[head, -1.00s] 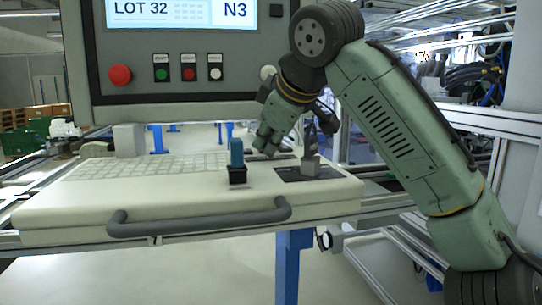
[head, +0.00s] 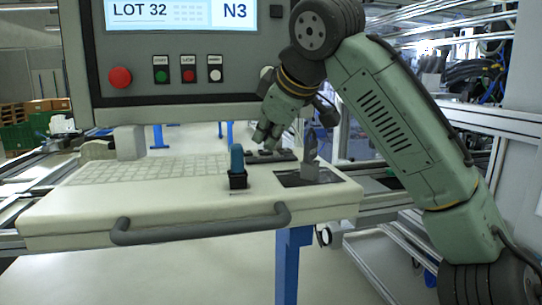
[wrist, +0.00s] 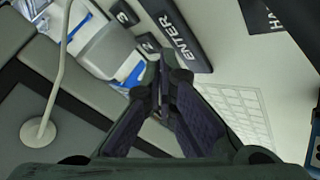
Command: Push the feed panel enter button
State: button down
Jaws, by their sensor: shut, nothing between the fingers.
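The ENTER button (wrist: 194,52) is a long black key with white lettering, near the top middle of the wrist view. In the head view, dark keys (head: 270,156) lie on the console's back right; their lettering is too small to read. My gripper (head: 264,138) is shut and empty, pointing down just above those keys. In the wrist view my gripper's fingertips (wrist: 160,82) are together beside the near end of the ENTER button. I cannot tell the exact gap, but no contact is visible. Keys marked 3 (wrist: 124,14) and 2 (wrist: 147,44) lie to its left.
A blue-handled lever (head: 237,160) and a grey lever (head: 310,168) stand on the console (head: 80,215) close to my gripper. A pale keyboard (head: 140,168) lies left. The upright panel with a red button (head: 120,78) and a screen (head: 180,14) rises behind.

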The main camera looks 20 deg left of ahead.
aim_at(267, 158)
jog(key=shift+r+p, duration=2)
jog(key=shift+r, duration=0.55)
jog(key=shift+s+f, duration=0.1)
